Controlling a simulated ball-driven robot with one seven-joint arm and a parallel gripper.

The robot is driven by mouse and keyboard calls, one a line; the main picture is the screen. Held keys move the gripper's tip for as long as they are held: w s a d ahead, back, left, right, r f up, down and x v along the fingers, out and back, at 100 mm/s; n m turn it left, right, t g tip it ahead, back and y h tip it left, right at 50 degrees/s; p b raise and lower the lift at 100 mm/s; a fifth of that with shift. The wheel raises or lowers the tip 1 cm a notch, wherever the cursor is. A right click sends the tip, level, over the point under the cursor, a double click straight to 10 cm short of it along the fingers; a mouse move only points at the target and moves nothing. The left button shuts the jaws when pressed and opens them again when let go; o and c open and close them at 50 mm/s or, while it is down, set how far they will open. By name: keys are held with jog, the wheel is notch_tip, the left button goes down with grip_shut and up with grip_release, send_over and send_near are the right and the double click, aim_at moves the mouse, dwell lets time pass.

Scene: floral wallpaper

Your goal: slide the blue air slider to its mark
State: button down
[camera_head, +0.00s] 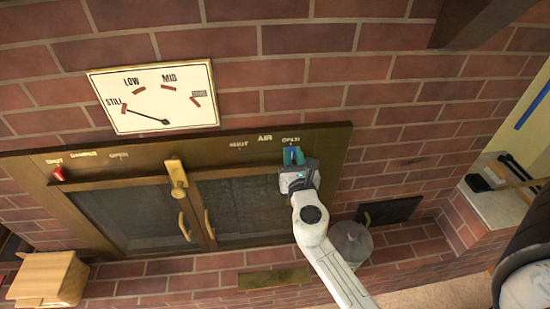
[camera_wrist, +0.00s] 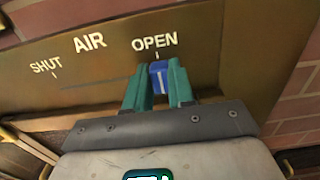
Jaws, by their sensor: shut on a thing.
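The blue air slider (camera_wrist: 158,78) sits between the two green fingers of my gripper (camera_wrist: 158,84) in the wrist view. My gripper is shut on it. The slider is at the OPEN end of the air slot, just below the tick mark under the OPEN label (camera_wrist: 155,43). The SHUT label (camera_wrist: 46,66) is at the left end, and the slot between shows empty. In the head view the slider (camera_head: 293,155) shows as a small blue patch in my gripper (camera_head: 292,158), near the upper right of the brass frame. The fingers hide part of the slider.
A dial (camera_head: 153,97) above the frame has its needle near STILL. A red slider (camera_head: 58,173) sits at the damper's left end. Two glazed doors with a brass latch (camera_head: 177,178) lie below. A wooden box (camera_head: 47,278) stands lower left, and a ledge (camera_head: 505,190) at right.

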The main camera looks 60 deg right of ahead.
jog(key=shift+s+d, duration=0.2)
jog(key=shift+s, duration=0.05)
jog(key=c, duration=1)
grip_release()
jog(key=shift+o, duration=0.2)
jog(key=shift+a, duration=0.1)
jog(key=shift+s+a, duration=0.15)
jog(key=shift+a, duration=0.05)
jog(key=b+v, duration=0.1)
jog(key=v, duration=0.9)
jog(key=shift+b, duration=0.35)
jog(key=shift+s, duration=0.1)
